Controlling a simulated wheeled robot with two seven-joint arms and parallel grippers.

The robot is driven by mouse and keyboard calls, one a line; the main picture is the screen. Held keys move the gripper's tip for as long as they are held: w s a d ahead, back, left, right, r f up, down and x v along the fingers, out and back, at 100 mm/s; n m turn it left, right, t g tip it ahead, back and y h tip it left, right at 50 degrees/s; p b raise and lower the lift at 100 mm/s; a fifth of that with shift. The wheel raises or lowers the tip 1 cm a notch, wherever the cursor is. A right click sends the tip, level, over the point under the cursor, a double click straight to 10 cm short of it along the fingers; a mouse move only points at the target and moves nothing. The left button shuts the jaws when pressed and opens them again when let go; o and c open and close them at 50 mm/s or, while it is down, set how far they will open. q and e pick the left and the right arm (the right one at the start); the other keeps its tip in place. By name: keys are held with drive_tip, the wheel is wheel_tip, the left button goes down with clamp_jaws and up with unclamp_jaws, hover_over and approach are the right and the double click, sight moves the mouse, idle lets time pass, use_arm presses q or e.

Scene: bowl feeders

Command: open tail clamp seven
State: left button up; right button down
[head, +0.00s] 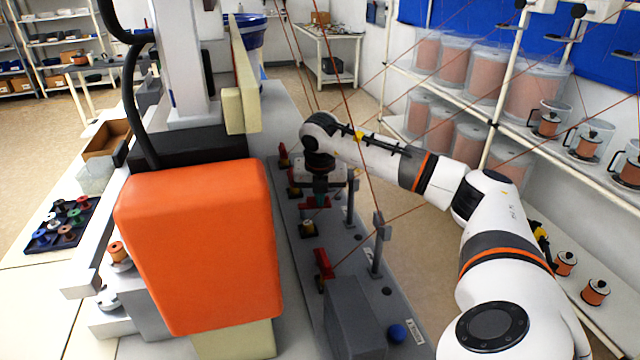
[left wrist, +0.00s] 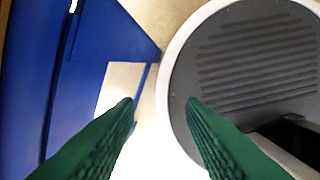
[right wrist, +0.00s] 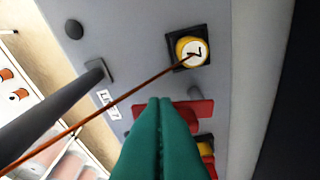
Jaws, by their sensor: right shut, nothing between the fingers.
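In the right wrist view, a red clamp lever (right wrist: 196,113) lies across the grey rail, partly hidden behind my right gripper (right wrist: 160,100). The green fingers are pressed together and empty, over the lever; I cannot tell whether they touch it. Just beyond is a round white-and-yellow piece (right wrist: 191,50) with a dark mark like a 7, in a black square holder. In the head view my right gripper (head: 320,192) is low over the rail. Another red clamp (head: 323,264) stands nearer on the rail. My left gripper (left wrist: 160,102) has its fingers apart and empty.
A thin red-brown thread (right wrist: 95,122) runs to the marked piece. In the head view, a large orange housing (head: 200,245) stands left of the rail (head: 290,245). A grey round object (left wrist: 245,75) is close to my left fingers.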

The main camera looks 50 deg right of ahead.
drive_tip(key=b+v, duration=0.1)
drive_tip(key=v, duration=1.1)
